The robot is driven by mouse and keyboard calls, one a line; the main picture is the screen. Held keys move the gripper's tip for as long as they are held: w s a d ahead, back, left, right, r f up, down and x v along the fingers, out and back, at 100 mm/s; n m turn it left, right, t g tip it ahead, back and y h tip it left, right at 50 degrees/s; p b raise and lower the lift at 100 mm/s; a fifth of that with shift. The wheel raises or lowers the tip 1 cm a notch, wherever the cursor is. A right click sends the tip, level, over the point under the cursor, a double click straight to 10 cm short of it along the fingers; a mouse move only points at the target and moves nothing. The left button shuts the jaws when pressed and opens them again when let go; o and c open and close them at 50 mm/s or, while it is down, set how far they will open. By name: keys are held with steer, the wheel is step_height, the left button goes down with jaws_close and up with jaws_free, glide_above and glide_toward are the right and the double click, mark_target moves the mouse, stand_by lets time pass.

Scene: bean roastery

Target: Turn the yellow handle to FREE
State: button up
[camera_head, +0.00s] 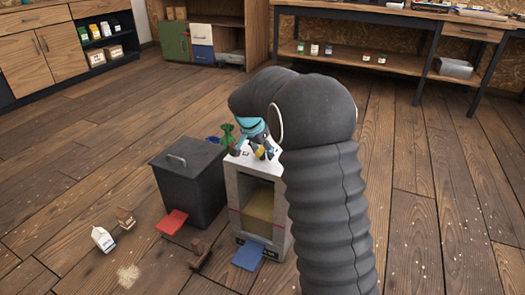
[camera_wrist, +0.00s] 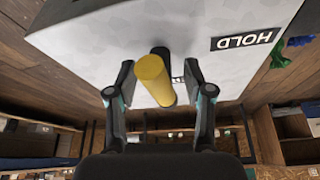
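The yellow handle (camera_wrist: 154,80) is a short cylinder on the pale top of a white box-shaped machine (camera_head: 238,186). In the wrist view it stands between the two fingers of my gripper (camera_wrist: 160,75), with a visible gap on each side. My gripper is open and not closed on it. A black HOLD label (camera_wrist: 245,40) lies right of the handle on the machine top (camera_wrist: 90,30). A second dark label is mostly hidden behind the handle, so I cannot read it. In the head view my gripper (camera_head: 262,145) is over the machine's top, partly hidden by my arm.
A dark lidded bin (camera_head: 190,185) stands left of the machine. A green bag (camera_head: 228,137) is by the machine's top left edge. A red pedal (camera_head: 171,222), a blue pedal (camera_head: 248,257) and a white carton (camera_head: 103,239) are low in front. Open floor lies at left.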

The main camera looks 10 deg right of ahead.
steer(key=shift+r, duration=0.1)
steer(key=v, duration=1.2)
steer(key=s+f+n+y, duration=0.1)
steer(key=s+f+n, duration=0.3)
steer(key=s+n, duration=0.5)
steer(key=s+d+r+t+y+p, duration=0.1)
steer(key=s+r+p, duration=0.2)
steer(key=s, duration=1.1)
steer(key=s+d+r+t+y+p, duration=0.1)
steer(key=s+r, duration=0.5)
steer(key=s, duration=0.8)
steer(key=shift+s+d+n+t+p, duration=0.25)
steer(key=shift+d+p, duration=0.4)
steer(key=shift+p, duration=0.45)
